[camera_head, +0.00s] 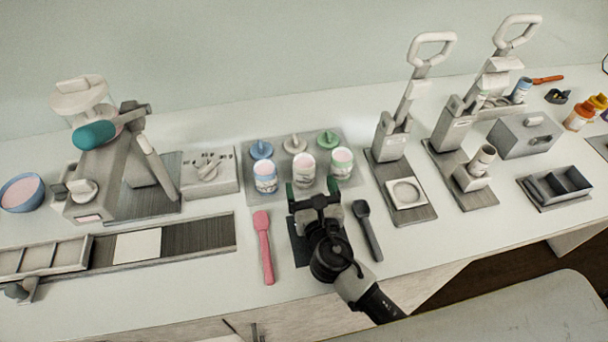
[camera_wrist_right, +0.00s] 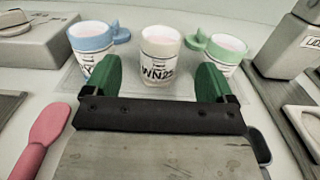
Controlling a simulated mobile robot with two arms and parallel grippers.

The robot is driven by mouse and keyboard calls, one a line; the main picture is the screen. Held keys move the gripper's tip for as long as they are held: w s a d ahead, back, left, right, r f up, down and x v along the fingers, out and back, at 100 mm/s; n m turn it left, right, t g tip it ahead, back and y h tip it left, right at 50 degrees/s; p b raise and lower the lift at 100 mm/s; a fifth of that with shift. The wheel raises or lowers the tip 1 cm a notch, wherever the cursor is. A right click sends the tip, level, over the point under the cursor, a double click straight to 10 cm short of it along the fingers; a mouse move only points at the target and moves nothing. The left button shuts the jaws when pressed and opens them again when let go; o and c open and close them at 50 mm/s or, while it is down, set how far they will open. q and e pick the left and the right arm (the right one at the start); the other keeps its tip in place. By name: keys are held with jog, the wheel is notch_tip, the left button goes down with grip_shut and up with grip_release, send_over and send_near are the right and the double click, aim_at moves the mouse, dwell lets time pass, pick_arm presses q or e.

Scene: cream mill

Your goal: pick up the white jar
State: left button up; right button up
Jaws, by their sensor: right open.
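The white jar (camera_head: 302,169) is the middle one of three open jars standing on a grey tray (camera_head: 335,137), with pinkish contents. It also shows in the right wrist view (camera_wrist_right: 160,54), upright, with a printed label. A blue-rimmed jar (camera_head: 265,177) stands to its left and a green-rimmed jar (camera_head: 342,163) to its right. My right gripper (camera_head: 313,192) is open and empty, just in front of the white jar. In the right wrist view, its green fingers (camera_wrist_right: 156,76) are spread apart on either side of the jar's line, short of it. My left gripper is out of view.
Blue (camera_head: 261,150), white (camera_head: 295,145) and green (camera_head: 326,139) lids lie behind the jars. A pink spatula (camera_head: 264,245) and a dark spatula (camera_head: 368,230) flank my right arm. A press (camera_head: 392,140) stands right, a mill (camera_head: 100,165) left.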

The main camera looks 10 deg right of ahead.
aim_at(307, 172)
jog(key=shift+w+r, duration=0.2)
jog(key=shift+w, duration=0.25)
jog(key=shift+w+r, duration=0.1)
jog(key=shift+w, duration=0.75)
jog(key=w, duration=0.4)
jog(key=shift+p, duration=0.4)
jog(key=shift+w, duration=0.25)
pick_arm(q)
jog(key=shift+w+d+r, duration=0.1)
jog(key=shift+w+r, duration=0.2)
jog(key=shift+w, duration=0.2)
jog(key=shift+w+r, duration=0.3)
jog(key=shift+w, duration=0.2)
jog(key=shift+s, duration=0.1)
pick_arm(e)
jog(key=c, duration=1)
jog(key=shift+c, duration=0.2)
